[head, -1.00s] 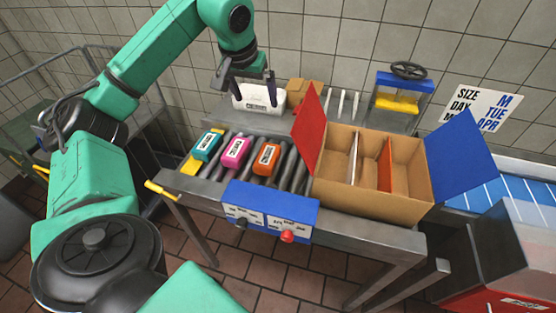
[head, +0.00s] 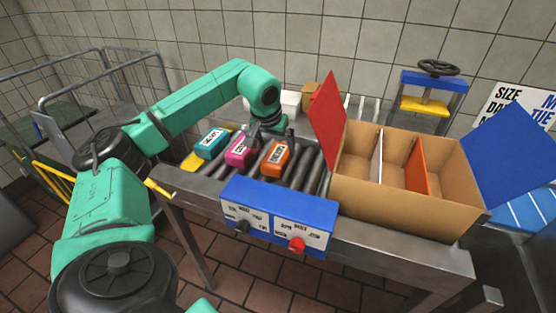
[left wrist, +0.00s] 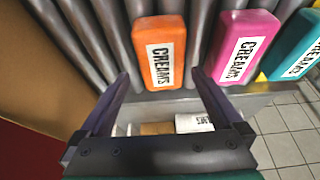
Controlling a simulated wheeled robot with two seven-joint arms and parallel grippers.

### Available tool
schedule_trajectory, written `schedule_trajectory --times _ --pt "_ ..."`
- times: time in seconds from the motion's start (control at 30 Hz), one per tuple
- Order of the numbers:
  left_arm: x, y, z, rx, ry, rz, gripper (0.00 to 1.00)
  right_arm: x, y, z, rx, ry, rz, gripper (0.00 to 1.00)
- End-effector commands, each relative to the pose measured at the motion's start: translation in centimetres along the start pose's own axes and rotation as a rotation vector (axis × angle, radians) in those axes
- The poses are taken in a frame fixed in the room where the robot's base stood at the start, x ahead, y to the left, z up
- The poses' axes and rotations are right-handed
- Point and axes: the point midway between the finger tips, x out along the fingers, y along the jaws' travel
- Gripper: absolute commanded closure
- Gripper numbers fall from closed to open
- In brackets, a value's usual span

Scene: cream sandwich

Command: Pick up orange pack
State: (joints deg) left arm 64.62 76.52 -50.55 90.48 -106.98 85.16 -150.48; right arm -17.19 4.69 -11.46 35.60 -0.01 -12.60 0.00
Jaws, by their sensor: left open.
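The orange pack (head: 273,162) labelled CREAMS lies on the grey rollers, the rightmost of three packs in the head view. In the left wrist view the orange pack (left wrist: 150,28) is ahead of and between the finger lines. My left gripper (head: 272,133) is low over the rollers, just behind the pink and orange packs. Its fingers (left wrist: 163,82) are spread with nothing between them. I cannot tell how far the tips are above the rollers. My right gripper is out of view.
The pink pack (head: 237,153) lies close to the orange one, with the teal pack (head: 211,144) beyond it. A divided cardboard box (head: 400,212) with a raised red flap (head: 326,110) stands to the right. A blue control box (head: 280,205) is in front.

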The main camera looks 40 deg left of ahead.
Motion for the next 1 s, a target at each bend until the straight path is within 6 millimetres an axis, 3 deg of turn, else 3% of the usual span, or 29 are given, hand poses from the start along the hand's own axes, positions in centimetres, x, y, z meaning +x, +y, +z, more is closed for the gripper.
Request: schedule_trajectory --times 0.33,0.57,0.7,0.77,1.0 --pt "5.4 -0.3 0.2 0.001 -0.001 0.000 0.00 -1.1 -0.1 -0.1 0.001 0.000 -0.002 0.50" --pt "5.9 -0.3 0.3 0.001 0.001 0.000 0.00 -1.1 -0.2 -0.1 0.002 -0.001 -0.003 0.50" --pt "5.8 -0.3 0.3 0.001 0.001 0.000 0.54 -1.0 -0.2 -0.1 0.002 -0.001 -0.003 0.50" --pt "5.8 -0.3 0.2 0.001 0.001 0.000 0.74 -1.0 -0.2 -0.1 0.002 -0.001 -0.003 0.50" --pt "5.7 -0.3 0.2 0.000 0.002 0.000 0.74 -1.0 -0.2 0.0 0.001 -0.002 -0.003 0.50"
